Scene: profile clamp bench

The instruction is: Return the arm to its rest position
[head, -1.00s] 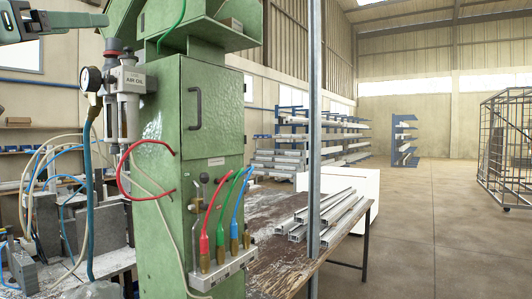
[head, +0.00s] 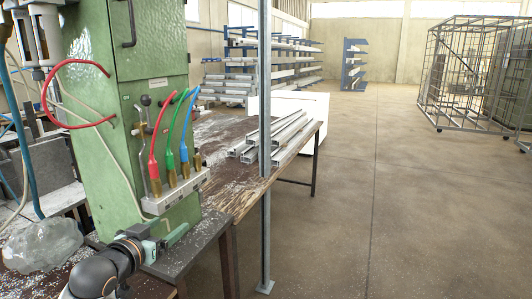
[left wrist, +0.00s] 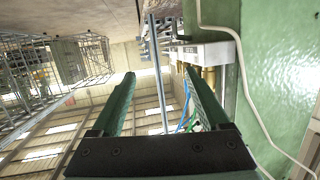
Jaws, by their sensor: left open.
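My left gripper (head: 176,236) is low in the head view, at the end of my black and grey arm coming in from the bottom left. It is just below the white valve block on the front of the green machine; I cannot tell whether it touches anything. In the left wrist view the two green fingers (left wrist: 158,76) stand apart with nothing between them. The valve block's brass fittings and the green machine body show close by on the right of that view. My right gripper is not in view.
The green machine (head: 150,100) carries a valve block (head: 178,190) with red, green and blue hoses. A grey post (head: 265,130) stands by a wooden bench with metal profiles (head: 275,138). A clear plastic bag (head: 42,245) lies at left. Open floor (head: 430,210) is at right.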

